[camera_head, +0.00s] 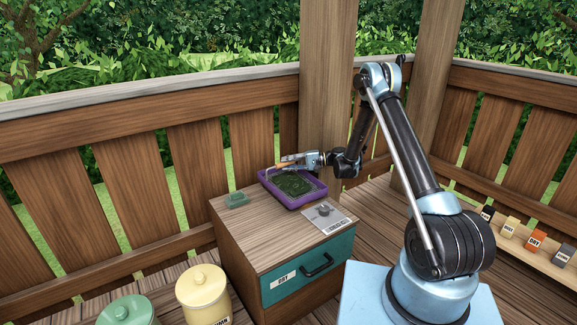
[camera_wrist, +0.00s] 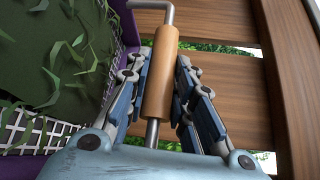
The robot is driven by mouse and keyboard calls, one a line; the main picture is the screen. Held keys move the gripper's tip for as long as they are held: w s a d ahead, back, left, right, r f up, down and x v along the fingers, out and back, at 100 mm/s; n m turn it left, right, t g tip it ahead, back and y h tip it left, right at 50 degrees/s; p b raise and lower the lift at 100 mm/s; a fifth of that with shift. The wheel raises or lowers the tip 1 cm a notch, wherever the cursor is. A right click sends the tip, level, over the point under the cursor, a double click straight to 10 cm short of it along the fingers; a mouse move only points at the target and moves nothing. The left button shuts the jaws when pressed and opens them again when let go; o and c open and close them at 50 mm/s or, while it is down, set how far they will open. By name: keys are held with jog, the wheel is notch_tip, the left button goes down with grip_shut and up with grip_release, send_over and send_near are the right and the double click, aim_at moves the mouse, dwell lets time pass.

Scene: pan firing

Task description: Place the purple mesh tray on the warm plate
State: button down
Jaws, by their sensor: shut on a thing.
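The purple mesh tray (camera_head: 322,193) holds dark green leaves and is at the back right of the wooden cabinet's top. In the wrist view, its purple rim and white mesh (camera_wrist: 48,133) are at the left. My gripper (camera_head: 287,164) is at the tray's back edge, shut on a wooden handle with a bent metal rod. In the wrist view, the handle (camera_wrist: 161,75) lies between the fingers (camera_wrist: 160,95). A grey panel with a knob (camera_head: 326,216) lies in front of the tray, probably part of the warm plate. I cannot tell whether the tray rests on a surface.
A small green dish (camera_head: 236,200) is left of the tray. The cabinet (camera_head: 262,235) has a teal drawer, shut. Green (camera_head: 127,311) and yellow (camera_head: 202,290) lidded jars stand front left. A wooden fence and post are close behind. Several small boxes (camera_head: 536,242) line a right ledge.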

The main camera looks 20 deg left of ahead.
jog(key=c, duration=1.4)
grip_release()
jog(key=shift+d, duration=0.1)
jog(key=v, duration=1.2)
jog(key=s+d+r+t+h, duration=0.1)
jog(key=s+d+r+h, duration=0.1)
jog(key=d+r, duration=0.35)
jog(key=s+d+r+t+h, duration=0.1)
jog(key=s+d+r+h, duration=0.15)
jog(key=r, duration=0.55)
jog(key=s+d+r+t+h, duration=0.25)
jog(key=s+d+r, duration=0.45)
jog(key=s+d, duration=0.35)
jog(key=s+d+f+h, duration=0.2)
jog(key=s+d+h, duration=0.1)
jog(key=s+d, duration=0.4)
jog(key=s+d+f+t+h, duration=0.1)
jog(key=s+d+f+h, duration=0.2)
jog(key=s+d, duration=0.4)
jog(key=s+d+f+t+h, duration=0.1)
jog(key=s+d, duration=0.7)
jog(key=s, duration=0.8)
notch_tip(320, 180, down, 2)
jog(key=shift+f+m+h, duration=0.1)
jog(key=shift+m+h, duration=0.2)
jog(key=shift+h, duration=0.6)
